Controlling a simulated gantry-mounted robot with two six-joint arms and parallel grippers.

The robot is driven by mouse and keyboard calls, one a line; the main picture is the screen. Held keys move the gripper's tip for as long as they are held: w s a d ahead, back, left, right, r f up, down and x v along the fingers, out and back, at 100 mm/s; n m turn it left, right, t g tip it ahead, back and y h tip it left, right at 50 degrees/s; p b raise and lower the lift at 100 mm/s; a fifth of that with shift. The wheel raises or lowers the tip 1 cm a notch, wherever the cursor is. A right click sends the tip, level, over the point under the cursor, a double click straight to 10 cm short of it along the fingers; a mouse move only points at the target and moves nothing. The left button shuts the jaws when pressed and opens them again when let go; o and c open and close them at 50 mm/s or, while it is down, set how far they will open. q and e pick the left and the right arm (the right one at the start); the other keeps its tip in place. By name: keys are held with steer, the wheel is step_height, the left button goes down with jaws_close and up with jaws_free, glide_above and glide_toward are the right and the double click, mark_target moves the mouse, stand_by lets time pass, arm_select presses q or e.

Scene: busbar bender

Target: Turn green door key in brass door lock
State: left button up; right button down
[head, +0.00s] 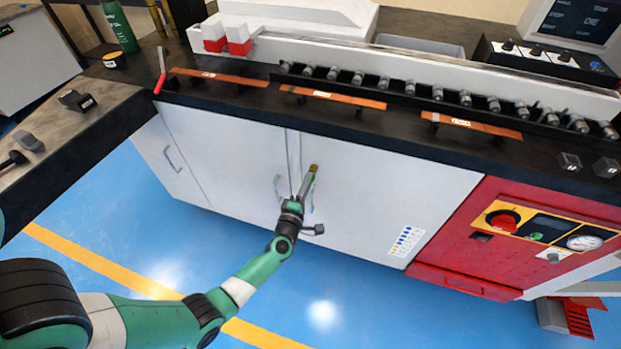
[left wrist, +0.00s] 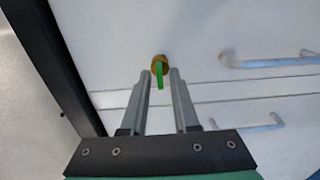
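The brass door lock (head: 314,167) is on the white cabinet door (head: 365,195), near the gap between doors. It also shows in the left wrist view (left wrist: 160,63), with the green door key (left wrist: 159,78) standing out from it. In the head view the key cannot be made out behind my gripper. My left gripper (head: 309,177) is close in front of the lock. In the left wrist view its two fingers (left wrist: 159,74) are apart, one on each side of the key, with a visible gap on both sides. My right gripper is not in view.
Door handles (left wrist: 265,61) stick out near the lock. Above is the black worktop edge (head: 250,110), with copper bars (head: 335,96) lying on top. A red control panel (head: 520,235) is at the right. The blue floor in front is clear.

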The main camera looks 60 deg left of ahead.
arm_select(q)
steer(key=shift+w+a, duration=0.2)
steer(key=shift+a, duration=0.05)
steer(key=shift+c, duration=0.3)
jaws_close()
